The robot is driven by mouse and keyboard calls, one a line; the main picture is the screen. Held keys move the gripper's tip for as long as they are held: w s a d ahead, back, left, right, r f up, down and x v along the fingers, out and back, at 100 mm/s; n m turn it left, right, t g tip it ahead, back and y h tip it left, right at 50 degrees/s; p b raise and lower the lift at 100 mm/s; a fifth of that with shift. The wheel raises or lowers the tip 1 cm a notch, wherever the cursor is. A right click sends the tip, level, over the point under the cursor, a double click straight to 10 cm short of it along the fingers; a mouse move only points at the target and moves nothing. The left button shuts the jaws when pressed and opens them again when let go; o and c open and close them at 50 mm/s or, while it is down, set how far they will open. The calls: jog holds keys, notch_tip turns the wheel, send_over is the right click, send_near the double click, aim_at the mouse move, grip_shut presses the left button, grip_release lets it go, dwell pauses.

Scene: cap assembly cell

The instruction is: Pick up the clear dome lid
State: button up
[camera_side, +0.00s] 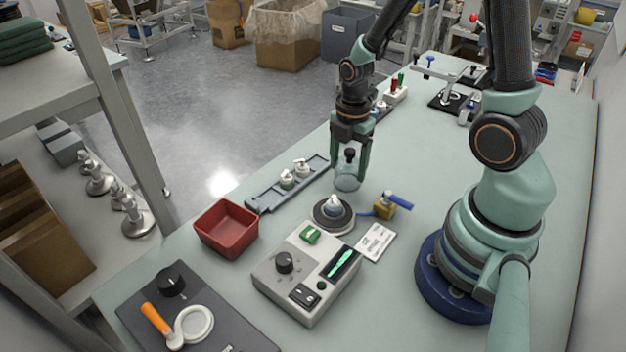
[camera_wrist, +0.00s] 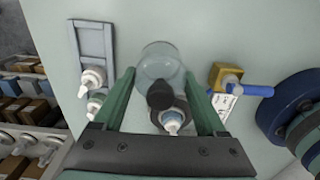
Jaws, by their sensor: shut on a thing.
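The clear dome lid (camera_side: 347,182) has a black knob on top and stands upright between the fingers of my gripper (camera_side: 349,176). My gripper is shut on it. In the wrist view the lid (camera_wrist: 159,62) shows as a see-through round shape, with its black knob (camera_wrist: 160,95) nearest the camera, between the green fingers (camera_wrist: 160,76). I cannot tell whether its rim touches the table. Just in front of it in the side view is a round dark stand (camera_side: 318,222) with a small white-and-blue capped bottle (camera_side: 334,204) on it.
A grey rail tray (camera_side: 262,205) with white pump caps lies left of the lid. A yellow block with a blue handle (camera_side: 386,207) is close on the right. A red bin (camera_side: 226,228) and a grey control box (camera_side: 305,275) stand nearer.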

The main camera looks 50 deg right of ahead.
notch_tip(320, 180, up, 18)
jog(key=s+a+f+n, duration=0.1)
jog(key=a+f, duration=0.2)
jog(key=s+a+f+n, duration=0.1)
jog(key=a+f, duration=0.2)
jog(key=s+a+f+n, duration=0.1)
jog(key=a+f+n, duration=0.1)
jog(key=a+f, duration=0.1)
jog(key=shift+a+f, duration=0.15)
jog(key=shift+a, duration=0.2)
jog(key=shift+s+a+f, duration=0.1)
jog(key=shift+f, duration=0.85)
jog(key=shift+f, duration=0.1)
jog(key=shift+f, duration=0.75)
jog(key=shift+f, duration=0.1)
jog(key=shift+f, duration=0.4)
